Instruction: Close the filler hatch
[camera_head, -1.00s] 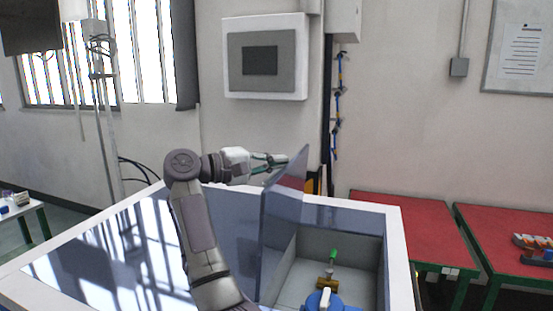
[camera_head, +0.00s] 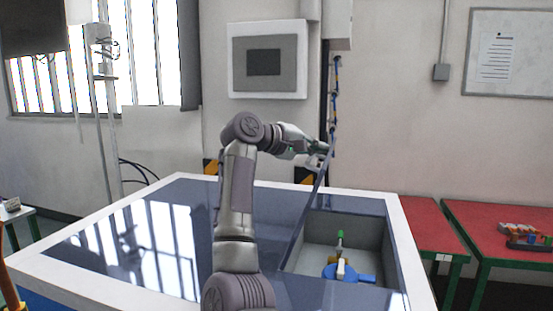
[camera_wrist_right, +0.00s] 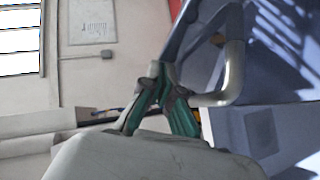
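The filler hatch (camera_head: 308,208) is a thin blue-grey lid, standing up steeply at the left side of the filler opening and leaning to the right. Its face also shows in the right wrist view (camera_wrist_right: 280,50), with a pale curved handle (camera_wrist_right: 234,72). My right gripper (camera_head: 322,147) is at the hatch's upper edge, on its left side. In the right wrist view its green fingers (camera_wrist_right: 160,85) come together at the tips, close beside the handle's lower end; I cannot make out a grip on it. My left gripper is out of view.
The opening shows a grey recess (camera_head: 355,232) with a blue part (camera_head: 340,272) and a green-tipped valve (camera_head: 340,238) inside. The white-rimmed generator top (camera_head: 130,240) is clear at left. Red tables (camera_head: 495,225) stand at right.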

